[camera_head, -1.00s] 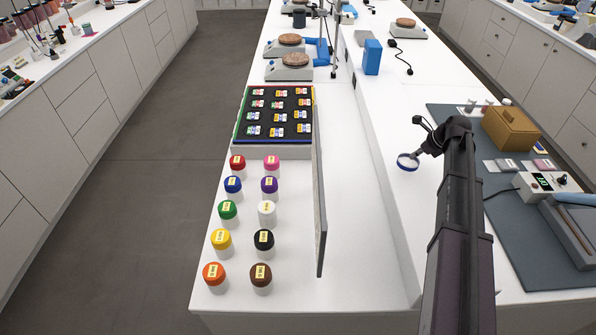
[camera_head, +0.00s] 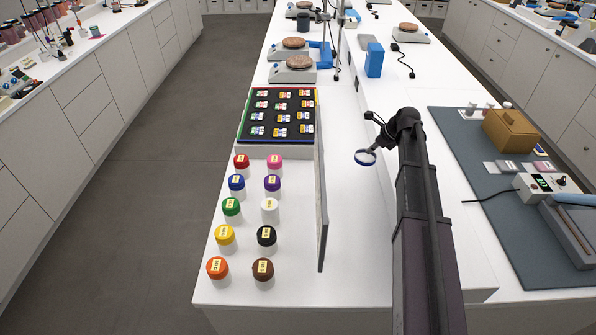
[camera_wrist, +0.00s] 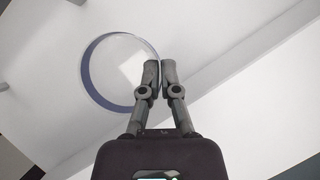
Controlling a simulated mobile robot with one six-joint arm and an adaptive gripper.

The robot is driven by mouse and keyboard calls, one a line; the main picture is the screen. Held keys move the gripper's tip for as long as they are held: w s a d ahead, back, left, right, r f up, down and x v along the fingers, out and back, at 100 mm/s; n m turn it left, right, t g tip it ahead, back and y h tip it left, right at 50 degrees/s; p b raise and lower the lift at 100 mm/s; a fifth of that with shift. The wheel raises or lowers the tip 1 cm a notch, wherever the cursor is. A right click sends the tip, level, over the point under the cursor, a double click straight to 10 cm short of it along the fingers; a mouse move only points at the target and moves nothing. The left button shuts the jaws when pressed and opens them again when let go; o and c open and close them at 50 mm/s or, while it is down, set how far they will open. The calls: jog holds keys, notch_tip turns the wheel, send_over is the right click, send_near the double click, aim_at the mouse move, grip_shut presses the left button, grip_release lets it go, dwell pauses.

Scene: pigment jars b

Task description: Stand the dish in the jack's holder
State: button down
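The dish (camera_head: 365,157) is a round, clear disc with a dark blue rim. My gripper (camera_head: 377,147) holds it by its edge above the white bench, right of the upright grey panel. In the wrist view the fingers (camera_wrist: 160,72) are nearly together at the right edge of the dish (camera_wrist: 118,72). The finger bodies hide the exact contact. The dish shows its round face to both cameras. I cannot make out the jack or its holder in either view.
A thin grey panel (camera_head: 321,195) stands upright along the bench, beside capped jars and a black tray (camera_head: 252,148) of labelled packs. A blue box (camera_head: 374,60) and hotplates stand farther back. A dark mat (camera_head: 490,235) with a brown box (camera_head: 511,132) lies right of my arm.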

jog(key=shift+d, duration=0.2)
jog(key=shift+s, duration=0.2)
jog(key=s+a+f+m+b, duration=0.1)
jog(key=s+a+f+b, duration=0.1)
jog(key=s+f+b, duration=0.1)
jog(key=s+a+f+m+t+h+b, duration=0.1)
jog(key=s+a+f+m+b, duration=0.1)
jog(key=s, duration=0.4)
jog(key=s+a+f+m+t+h+b, duration=0.1)
jog(key=s+a+f+b, duration=0.1)
jog(key=s+f+b, duration=0.2)
jog(key=shift+s+a+f+m, duration=0.2)
jog(key=shift+s+m, duration=0.2)
jog(key=shift+s, duration=0.3)
jog(key=shift+w, duration=0.1)
jog(key=w+a, duration=0.2)
jog(key=w, duration=0.2)
jog(key=w+a, duration=0.3)
jog(key=w, duration=0.2)
jog(key=w+a, duration=0.2)
jog(key=w, duration=0.2)
jog(key=shift+w+a, duration=0.15)
jog(key=shift+a, duration=0.25)
